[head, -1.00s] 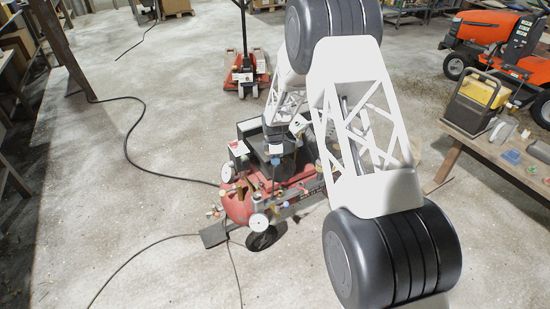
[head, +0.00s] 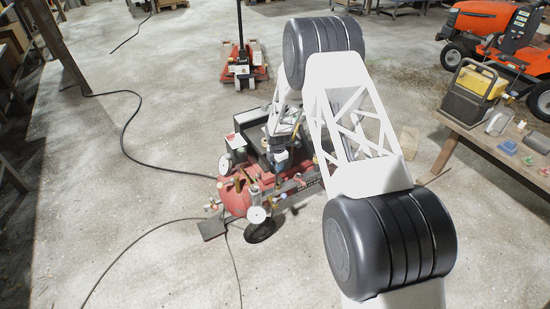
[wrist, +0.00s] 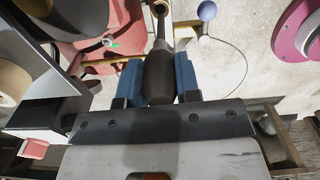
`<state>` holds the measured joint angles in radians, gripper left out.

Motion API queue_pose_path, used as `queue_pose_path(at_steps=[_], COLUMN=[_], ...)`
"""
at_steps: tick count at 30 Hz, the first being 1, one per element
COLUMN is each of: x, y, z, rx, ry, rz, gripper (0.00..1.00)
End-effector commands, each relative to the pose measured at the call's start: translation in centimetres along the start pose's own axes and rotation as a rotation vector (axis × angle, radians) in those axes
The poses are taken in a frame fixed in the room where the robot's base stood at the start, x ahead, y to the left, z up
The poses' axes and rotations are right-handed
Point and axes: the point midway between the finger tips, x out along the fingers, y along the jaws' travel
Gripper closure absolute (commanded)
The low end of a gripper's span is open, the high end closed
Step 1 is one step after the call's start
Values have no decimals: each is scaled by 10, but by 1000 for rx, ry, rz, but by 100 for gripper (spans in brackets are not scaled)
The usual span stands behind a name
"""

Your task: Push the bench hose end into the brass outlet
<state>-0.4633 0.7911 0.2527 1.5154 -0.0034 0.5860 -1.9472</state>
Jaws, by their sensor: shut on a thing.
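In the wrist view my gripper (wrist: 158,82) has its two blue fingers closed on the dark, rounded body of the hose end (wrist: 159,72). A thinner shaft runs from this body toward the top of the picture. Its tip meets or lies very close to a brass ring, which looks like the brass outlet (wrist: 160,7). I cannot tell whether the tip is inside it. In the head view my gripper is small and mostly hidden by my arm, over the red compressor (head: 238,199).
In the head view a black hose (head: 127,142) lies on the floor. A bench (head: 480,139) stands at right. Open floor lies left.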

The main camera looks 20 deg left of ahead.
Motion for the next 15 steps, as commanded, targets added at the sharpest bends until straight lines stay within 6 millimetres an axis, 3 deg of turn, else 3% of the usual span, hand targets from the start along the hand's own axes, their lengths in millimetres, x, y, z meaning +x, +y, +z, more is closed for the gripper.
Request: queue_pose_path(at_steps=[5, 15], x=[12, 14], y=[-1, -1], z=[2, 3], rx=[-55, -63], ry=[0, 0], rz=[-1, 0], gripper=[100, 100])
